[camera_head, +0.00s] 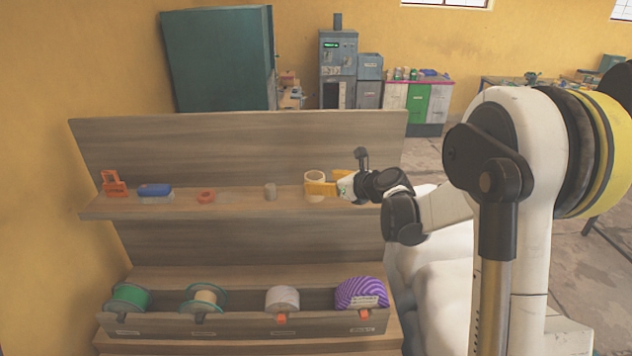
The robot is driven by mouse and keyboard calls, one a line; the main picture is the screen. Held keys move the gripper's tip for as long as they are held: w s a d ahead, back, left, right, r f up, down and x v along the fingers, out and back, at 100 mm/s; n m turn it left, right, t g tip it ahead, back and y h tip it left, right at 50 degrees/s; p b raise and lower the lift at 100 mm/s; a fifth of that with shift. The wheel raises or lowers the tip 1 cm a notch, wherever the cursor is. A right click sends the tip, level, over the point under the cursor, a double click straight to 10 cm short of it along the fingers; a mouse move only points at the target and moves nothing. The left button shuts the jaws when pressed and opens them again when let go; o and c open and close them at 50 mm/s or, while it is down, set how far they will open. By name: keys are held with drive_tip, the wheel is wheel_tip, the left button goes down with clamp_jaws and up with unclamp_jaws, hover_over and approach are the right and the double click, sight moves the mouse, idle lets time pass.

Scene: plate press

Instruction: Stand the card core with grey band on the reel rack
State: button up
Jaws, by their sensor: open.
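A pale cream ring-shaped core (315,178) stands at the right part of the upper shelf, with its open end facing me. It may be the card core, but I cannot make out a grey band on it. My gripper (320,188) comes in from the right with its yellow fingers open at this core, overlapping its lower right side. I cannot tell whether they touch it. The reel rack (210,325) is the long wooden trough on the lower shelf.
On the upper shelf are an orange dispenser (113,184), a blue block (155,191), an orange ring (206,196) and a small beige cylinder (270,191).

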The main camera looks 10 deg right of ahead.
drive_tip(key=v, duration=0.8)
drive_tip(key=s+a+r+n+g+h, duration=0.15)
drive_tip(key=s+a+n, duration=0.25)
drive_tip(key=s+n, duration=0.4)
drive_tip(key=s+a+n+g+h, duration=0.1)
drive_tip(key=s+a+n+g, duration=0.15)
drive_tip(key=s+n, duration=0.6)
drive_tip(key=s+f+n+h, duration=0.1)
drive_tip(key=s+n, duration=0.6)
drive_tip(key=s+d+f+n+g+h, duration=0.1)
drive_tip(key=s+f+n+h, duration=0.1)
drive_tip(key=s+n, duration=0.5)
drive_tip(key=shift+s+d, duration=0.25)
drive_tip(key=shift+s, duration=0.6)
